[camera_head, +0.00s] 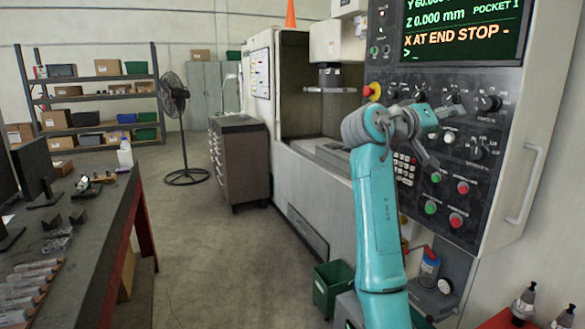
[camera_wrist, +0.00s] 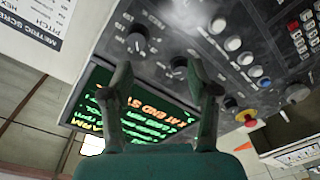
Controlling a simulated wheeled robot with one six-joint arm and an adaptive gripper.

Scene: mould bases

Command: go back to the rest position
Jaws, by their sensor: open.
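My gripper (camera_head: 428,140) is at the end of the teal arm, in front of the machine's control panel (camera_head: 462,165) in the head view. In the wrist view my gripper (camera_wrist: 160,80) has its two fingers spread apart with nothing between them. Past the fingertips are the panel's dark knobs (camera_wrist: 137,40) and the screen (camera_wrist: 135,110). The screen (camera_head: 462,28) reads "X AT END STOP" in the head view. I cannot tell whether a fingertip touches the panel.
The milling machine (camera_head: 330,175) stands behind my arm. A workbench (camera_head: 95,235) with tools is at the left. A drawer cabinet (camera_head: 240,160), a fan (camera_head: 174,95) and shelves (camera_head: 95,98) stand farther back. A green bin (camera_head: 330,285) sits low beside my arm. The middle floor is clear.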

